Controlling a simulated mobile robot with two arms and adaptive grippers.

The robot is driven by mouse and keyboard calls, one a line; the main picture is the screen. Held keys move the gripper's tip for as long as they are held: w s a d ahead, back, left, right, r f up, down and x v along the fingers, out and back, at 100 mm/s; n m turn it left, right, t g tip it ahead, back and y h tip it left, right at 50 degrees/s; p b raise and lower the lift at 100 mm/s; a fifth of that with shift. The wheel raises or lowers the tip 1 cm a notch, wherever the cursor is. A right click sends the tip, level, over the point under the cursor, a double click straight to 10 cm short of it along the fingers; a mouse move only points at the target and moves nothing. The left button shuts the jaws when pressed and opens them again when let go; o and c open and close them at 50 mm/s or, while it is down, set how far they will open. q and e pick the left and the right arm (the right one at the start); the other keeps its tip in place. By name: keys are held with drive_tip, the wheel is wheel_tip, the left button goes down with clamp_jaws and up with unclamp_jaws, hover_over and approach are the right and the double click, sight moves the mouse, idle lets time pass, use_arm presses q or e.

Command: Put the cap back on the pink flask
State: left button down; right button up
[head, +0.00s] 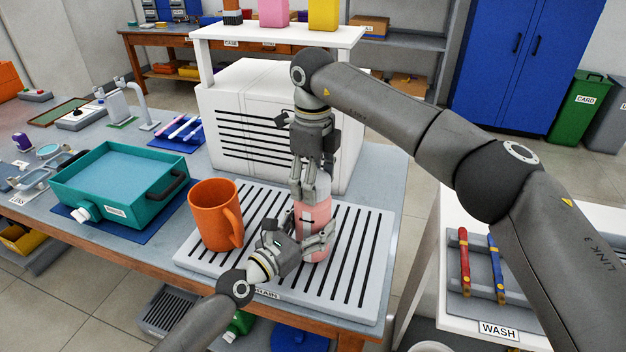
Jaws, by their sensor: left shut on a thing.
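The pink flask (313,215) stands upright on the slatted drain board, its lower part pale pink and its top end hidden by my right gripper. My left gripper (318,241) comes in low from the left and is shut on the flask's lower body. My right gripper (311,188) points straight down over the top of the flask, with its fingers around that end. The cap cannot be made out; the fingers hide whatever is between them, so I cannot tell whether they are closed on it.
An orange mug (212,222) stands on the drain board (358,255) left of the flask, near my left gripper. A white slatted cabinet (243,130) stands close behind. A teal tray (70,185) is further left. The board's right part is clear.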

drive_tip(key=o, duration=0.4)
wheel_tip(320, 180, up, 12)
idle(0.6)
use_arm(q)
drive_tip(key=shift+c, duration=1.1)
unclamp_jaws()
